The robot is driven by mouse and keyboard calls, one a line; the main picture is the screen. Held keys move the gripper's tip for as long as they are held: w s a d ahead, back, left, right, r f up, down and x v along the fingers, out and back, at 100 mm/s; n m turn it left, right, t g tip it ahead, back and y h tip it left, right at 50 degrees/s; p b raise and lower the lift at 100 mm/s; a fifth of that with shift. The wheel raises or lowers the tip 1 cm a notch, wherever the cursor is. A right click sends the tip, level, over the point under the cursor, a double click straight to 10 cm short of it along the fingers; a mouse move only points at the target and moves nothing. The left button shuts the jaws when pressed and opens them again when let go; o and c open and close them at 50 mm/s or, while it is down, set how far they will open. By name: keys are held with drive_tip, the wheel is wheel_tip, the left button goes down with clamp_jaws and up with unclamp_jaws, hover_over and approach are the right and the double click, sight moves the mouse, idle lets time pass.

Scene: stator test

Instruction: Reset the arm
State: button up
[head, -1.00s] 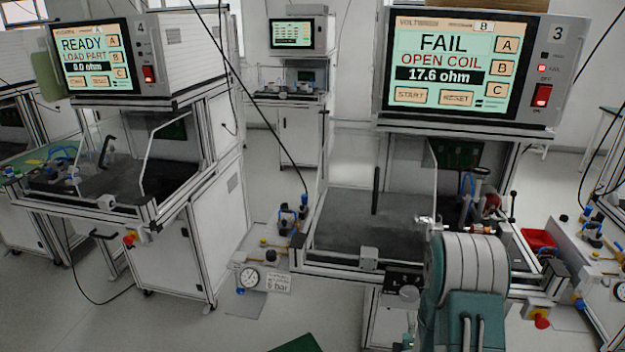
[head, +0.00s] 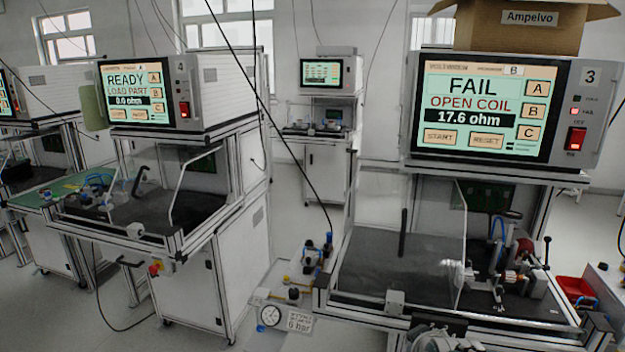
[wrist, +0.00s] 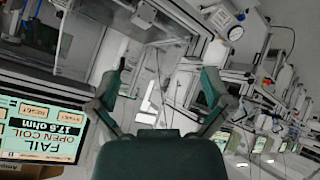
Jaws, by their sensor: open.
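My gripper (wrist: 162,88) shows in the wrist view, with its two green-grey fingers spread apart and nothing between them. The wrist view is tilted and nearly upside down. In the head view only a small part of my arm shows at the bottom edge, and the gripper is out of that picture. Test station 3 stands at the right; its screen (head: 484,112) reads FAIL, OPEN COIL, 17.6 ohm. That screen also shows in the wrist view (wrist: 42,125), at the lower left. A fixture with copper-coloured and red parts (head: 515,270) sits at the right of the station's dark bed.
Station 4 (head: 135,92) at the left reads READY, LOAD PART. A cardboard box (head: 520,28) sits on station 3. A red bin (head: 575,290) stands right of its bed. A gauge (head: 270,315) and valves stand between the stations. Cables hang down. A clear panel (head: 460,240) stands at station 3.

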drive_tip(key=s+a+r+m+g, duration=0.2)
drive_tip(key=s+r, duration=0.1)
drive_tip(key=s, duration=0.5)
drive_tip(key=s+a+r+m+g, duration=0.1)
drive_tip(key=s+r+m+g, duration=0.1)
drive_tip(key=s, duration=0.7)
drive_tip(key=shift+s+a+r+m+y, duration=0.15)
drive_tip(key=shift+a+r+m+y, duration=0.25)
drive_tip(key=shift+m, duration=0.2)
